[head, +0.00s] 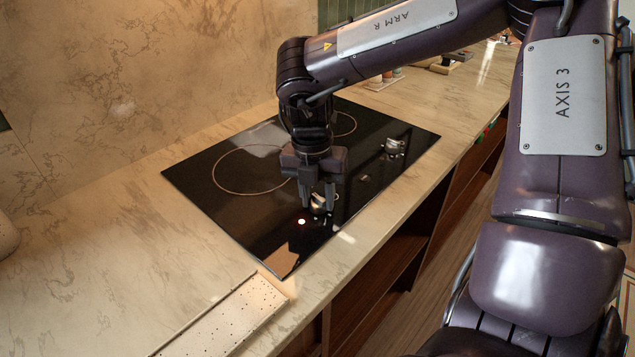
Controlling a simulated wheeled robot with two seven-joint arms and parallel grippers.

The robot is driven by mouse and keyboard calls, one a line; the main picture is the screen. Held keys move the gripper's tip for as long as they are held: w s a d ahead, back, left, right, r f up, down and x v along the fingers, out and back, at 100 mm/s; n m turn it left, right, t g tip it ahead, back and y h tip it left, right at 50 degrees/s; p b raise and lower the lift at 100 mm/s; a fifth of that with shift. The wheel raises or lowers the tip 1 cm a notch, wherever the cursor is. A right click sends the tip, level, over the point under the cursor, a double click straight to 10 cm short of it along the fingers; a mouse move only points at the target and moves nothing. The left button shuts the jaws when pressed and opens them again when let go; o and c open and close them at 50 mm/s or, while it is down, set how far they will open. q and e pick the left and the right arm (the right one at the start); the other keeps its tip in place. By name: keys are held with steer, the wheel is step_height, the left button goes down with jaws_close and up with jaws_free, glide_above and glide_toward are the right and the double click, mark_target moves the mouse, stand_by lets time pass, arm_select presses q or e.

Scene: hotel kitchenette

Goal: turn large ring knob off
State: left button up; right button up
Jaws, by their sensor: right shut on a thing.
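A black glass hob (225,218) is set into the marble counter, with a large ring (240,170) and a smaller ring (347,124) marked on it. A metal knob (318,203) stands near the front edge of the hob. My right gripper (318,205) points straight down and is shut on this knob, with its fingers partly hiding it. A red-orange light (302,222) glows on the glass beside the knob. A second metal knob (394,147) stands farther right and is clear of the gripper. My left gripper is not in view.
The marble counter (120,250) is bare to the left of the hob. A pale speckled panel (225,318) lies at the front left. Small items (447,60) stand at the far end. Open wooden shelves (390,275) are below the counter edge.

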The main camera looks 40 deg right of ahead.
mark_target(314, 202)
steer(key=shift+w+r+n, duration=0.1)
steer(key=shift+n, duration=0.6)
steer(key=o, duration=0.7)
steer(key=r, duration=0.7)
steer(key=shift+w+a+r, duration=0.2)
steer(key=shift+w+r, duration=0.05)
steer(key=shift+r, duration=0.1)
steer(key=shift+s+f, duration=0.1)
